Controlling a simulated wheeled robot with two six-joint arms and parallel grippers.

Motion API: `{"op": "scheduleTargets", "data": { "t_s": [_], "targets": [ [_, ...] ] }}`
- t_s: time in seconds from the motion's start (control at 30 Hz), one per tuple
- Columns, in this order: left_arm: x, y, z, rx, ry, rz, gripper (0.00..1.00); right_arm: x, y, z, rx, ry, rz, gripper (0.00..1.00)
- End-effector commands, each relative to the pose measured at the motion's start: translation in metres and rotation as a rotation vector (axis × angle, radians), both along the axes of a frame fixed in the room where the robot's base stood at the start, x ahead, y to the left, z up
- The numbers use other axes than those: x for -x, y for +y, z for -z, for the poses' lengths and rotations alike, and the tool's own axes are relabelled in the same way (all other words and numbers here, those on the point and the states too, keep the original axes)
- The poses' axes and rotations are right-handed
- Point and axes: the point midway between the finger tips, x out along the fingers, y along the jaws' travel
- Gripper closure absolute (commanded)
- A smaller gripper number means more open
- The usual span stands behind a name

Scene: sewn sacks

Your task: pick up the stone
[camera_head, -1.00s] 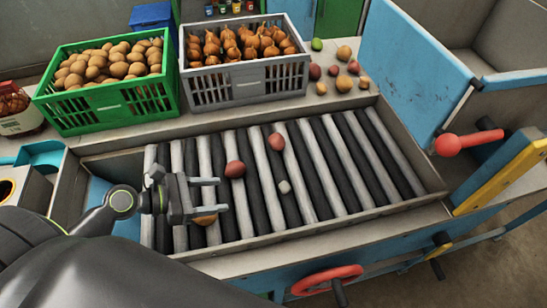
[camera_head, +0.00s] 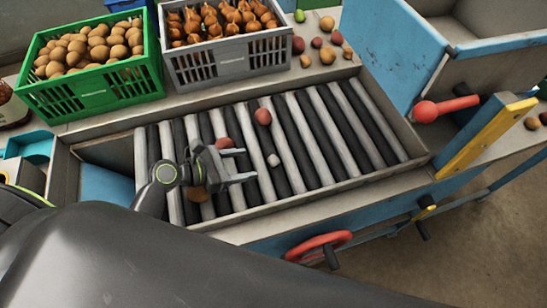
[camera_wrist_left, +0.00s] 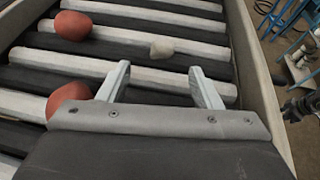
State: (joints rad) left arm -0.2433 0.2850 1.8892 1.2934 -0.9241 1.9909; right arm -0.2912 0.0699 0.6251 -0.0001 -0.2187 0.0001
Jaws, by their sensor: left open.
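The stone (camera_head: 273,160) is a small pale grey lump on the roller bed (camera_head: 318,165). It also shows in the left wrist view (camera_wrist_left: 162,48), ahead of and between the fingertips. My left gripper (camera_head: 249,164) is open and empty, just left of the stone in the head view, with its fingers pointing toward it. The gripper also shows in the left wrist view (camera_wrist_left: 160,80), the stone a little beyond its fingertips. My right gripper is not in view.
Red potatoes lie on the rollers, one (camera_head: 263,116) above the stone and one (camera_head: 224,144) behind my gripper. A brownish potato (camera_head: 197,193) lies below my gripper. A green crate (camera_head: 90,90) and a grey crate (camera_head: 225,62) stand behind the rollers. The bed's right side is clear.

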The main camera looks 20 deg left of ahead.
Motion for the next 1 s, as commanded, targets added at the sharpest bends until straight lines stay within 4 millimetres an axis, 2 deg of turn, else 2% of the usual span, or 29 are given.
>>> {"op": "scheduleTargets", "data": {
  "t_s": [0.1, 0.3, 0.7, 1.0],
  "targets": [
    [-0.009, -0.01, 0.004, 0.001, 0.0, -0.001, 0.41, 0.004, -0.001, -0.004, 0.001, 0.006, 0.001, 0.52],
    [-0.015, -0.017, 0.009, 0.001, 0.001, 0.0, 0.41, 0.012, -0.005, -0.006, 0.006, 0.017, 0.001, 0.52],
    [-0.039, -0.049, 0.03, 0.001, 0.001, 0.0, 0.41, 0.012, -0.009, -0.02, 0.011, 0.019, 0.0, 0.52],
    [-0.041, -0.051, 0.033, -0.001, 0.0, 0.0, 0.41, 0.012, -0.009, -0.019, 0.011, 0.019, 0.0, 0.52]
  ]
}}
